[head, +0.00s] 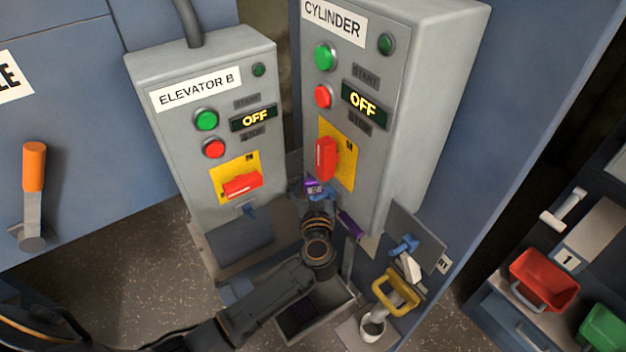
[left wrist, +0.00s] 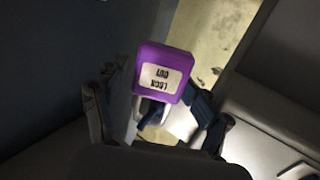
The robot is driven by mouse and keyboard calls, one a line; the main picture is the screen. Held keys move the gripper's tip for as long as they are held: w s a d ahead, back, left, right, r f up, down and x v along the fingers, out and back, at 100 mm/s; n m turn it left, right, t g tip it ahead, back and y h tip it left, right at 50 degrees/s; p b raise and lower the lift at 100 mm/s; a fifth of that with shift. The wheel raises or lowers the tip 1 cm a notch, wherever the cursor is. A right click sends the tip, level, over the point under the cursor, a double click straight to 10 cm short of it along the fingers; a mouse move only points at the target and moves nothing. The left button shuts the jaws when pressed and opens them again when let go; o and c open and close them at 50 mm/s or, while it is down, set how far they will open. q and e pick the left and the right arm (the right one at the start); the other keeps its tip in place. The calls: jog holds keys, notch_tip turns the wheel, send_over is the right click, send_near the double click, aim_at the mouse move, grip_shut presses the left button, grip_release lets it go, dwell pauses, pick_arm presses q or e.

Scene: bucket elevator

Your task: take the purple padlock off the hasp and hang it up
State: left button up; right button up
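The purple padlock (left wrist: 162,72) shows in the left wrist view with a white "LOCK OUT" label. Its metal shackle points toward the bottom of that picture. In the head view a small purple body with a light label (head: 312,187) shows just below the cylinder box's red handle (head: 325,158). My left gripper (head: 314,196) is there at the padlock. In the left wrist view its fingers (left wrist: 155,112) are spread either side of the padlock, with a gap at the left. The hasp and the shackle's seat are not clear. My right gripper is out of view.
The grey cylinder box (head: 425,100) and elevator B box (head: 200,60) both read OFF. A slim purple item (head: 350,224) hangs below the cylinder box. A small board (head: 428,240) with a blue item, a yellow-handled item (head: 398,297) and an open bin (head: 340,308) are nearby. A red bin (head: 543,278) is at right.

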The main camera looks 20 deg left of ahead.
pick_arm(q)
jog(key=shift+s+a, duration=0.1)
jog(key=shift+s, duration=0.2)
jog(key=v, duration=1.1)
jog(key=shift+s+d, duration=0.25)
jog(key=shift+d, duration=0.05)
